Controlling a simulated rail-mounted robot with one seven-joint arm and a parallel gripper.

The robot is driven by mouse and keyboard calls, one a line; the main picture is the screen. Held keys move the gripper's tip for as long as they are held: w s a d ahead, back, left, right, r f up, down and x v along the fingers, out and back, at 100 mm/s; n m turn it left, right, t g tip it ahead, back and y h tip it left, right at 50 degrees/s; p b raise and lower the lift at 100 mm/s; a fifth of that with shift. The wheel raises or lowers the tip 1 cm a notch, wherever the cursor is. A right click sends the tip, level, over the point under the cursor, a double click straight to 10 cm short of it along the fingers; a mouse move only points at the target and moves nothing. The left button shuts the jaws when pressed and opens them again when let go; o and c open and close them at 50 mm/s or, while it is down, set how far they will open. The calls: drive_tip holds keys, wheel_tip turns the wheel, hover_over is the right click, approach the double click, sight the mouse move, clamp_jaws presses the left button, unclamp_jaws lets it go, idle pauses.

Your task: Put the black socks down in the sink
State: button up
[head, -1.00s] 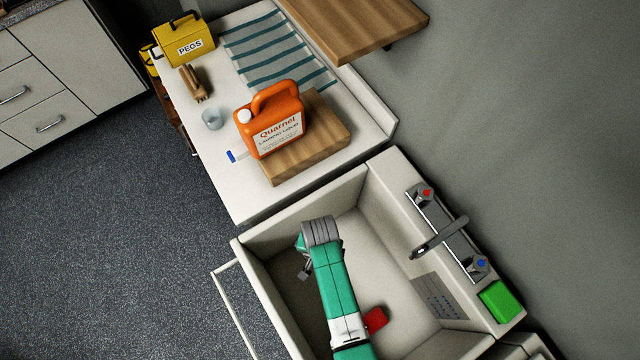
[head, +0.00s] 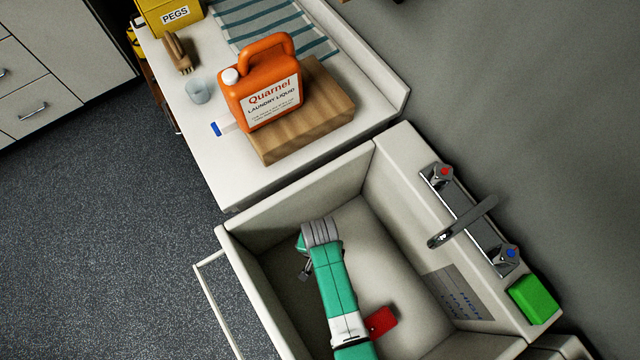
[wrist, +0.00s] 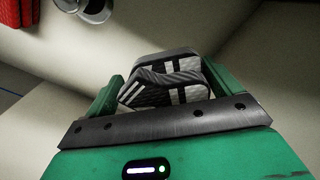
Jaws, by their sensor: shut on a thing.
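The black socks (wrist: 165,92), a dark bundle with white stripes, show in the wrist view between the green fingers of my gripper (wrist: 163,84). My gripper is shut on them. In the head view my green arm reaches down into the pale sink (head: 300,190). There the socks cannot be made out, and my arm hides most of the gripper. Pale sink surfaces surround the gripper in the wrist view. I cannot tell whether the socks touch the sink floor.
A red item (head: 381,320) lies in the sink beside my arm. The tap (head: 464,220) overhangs the right side, with a green block (head: 533,299) on the rim. An orange laundry jug (head: 262,90) stands on a wooden board (head: 325,105) on the counter behind.

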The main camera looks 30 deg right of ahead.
wheel_tip(320, 180, down, 9)
drive_tip(key=b, duration=0.8)
drive_tip(key=shift+f, duration=0.2)
drive_tip(key=o, duration=0.7)
wheel_tip(320, 180, up, 8)
drive_tip(key=shift+f+p, duration=0.1)
drive_tip(key=shift+p, duration=0.9)
